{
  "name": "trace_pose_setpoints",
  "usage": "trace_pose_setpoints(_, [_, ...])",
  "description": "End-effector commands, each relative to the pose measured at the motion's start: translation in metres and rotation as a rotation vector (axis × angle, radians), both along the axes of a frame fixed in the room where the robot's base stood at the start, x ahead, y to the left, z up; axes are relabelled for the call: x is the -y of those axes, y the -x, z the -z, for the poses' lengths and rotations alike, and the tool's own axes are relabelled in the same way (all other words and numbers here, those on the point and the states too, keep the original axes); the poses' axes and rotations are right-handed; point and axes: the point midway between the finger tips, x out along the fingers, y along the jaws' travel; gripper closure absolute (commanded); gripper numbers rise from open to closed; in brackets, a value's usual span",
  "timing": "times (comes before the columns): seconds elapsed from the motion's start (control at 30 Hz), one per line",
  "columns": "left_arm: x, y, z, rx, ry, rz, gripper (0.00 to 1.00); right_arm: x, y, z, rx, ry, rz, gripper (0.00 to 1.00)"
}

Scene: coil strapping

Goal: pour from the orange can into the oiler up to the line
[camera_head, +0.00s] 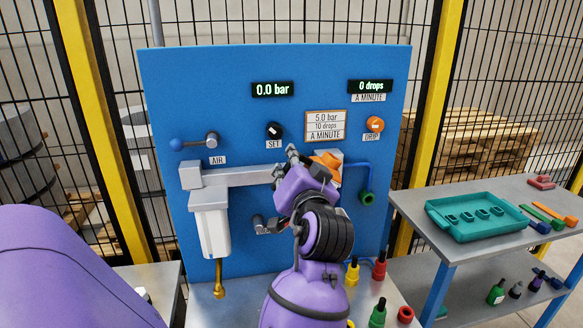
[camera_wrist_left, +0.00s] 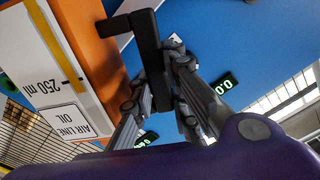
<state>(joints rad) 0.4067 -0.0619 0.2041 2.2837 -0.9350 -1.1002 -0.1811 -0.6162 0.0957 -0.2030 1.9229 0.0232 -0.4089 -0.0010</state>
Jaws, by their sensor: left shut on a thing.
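The orange can (camera_head: 327,165) shows in the head view only as a small orange part behind my left gripper (camera_head: 287,166), in front of the blue panel. In the left wrist view the can (camera_wrist_left: 92,52) has a white label reading AIR LINE OIL, a 250 ml mark and a black handle (camera_wrist_left: 149,50). My left gripper (camera_wrist_left: 160,98) is shut on that handle. The can's spout and any oil flow are hidden. The oiler and its line cannot be made out; my arm covers that part of the unit. My right gripper is not in view.
A white bowl (camera_head: 211,232) with a brass drain hangs at the unit's left. The blue panel (camera_head: 205,95) shows 0.0 bar and 0 drops. A side table (camera_head: 410,204) with a green tray (camera_head: 440,216) stands right. Green (camera_head: 378,314) and red (camera_head: 380,266) bottles stand below the panel.

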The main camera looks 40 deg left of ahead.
Motion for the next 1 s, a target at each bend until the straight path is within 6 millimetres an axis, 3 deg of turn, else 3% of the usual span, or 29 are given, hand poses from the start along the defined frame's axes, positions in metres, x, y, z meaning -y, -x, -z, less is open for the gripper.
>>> trace_pose_setpoints(1.0, [0.0015, -0.0011, -0.0071, -0.160, -0.142, -0.001, 1.00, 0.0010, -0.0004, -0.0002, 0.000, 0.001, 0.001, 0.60])
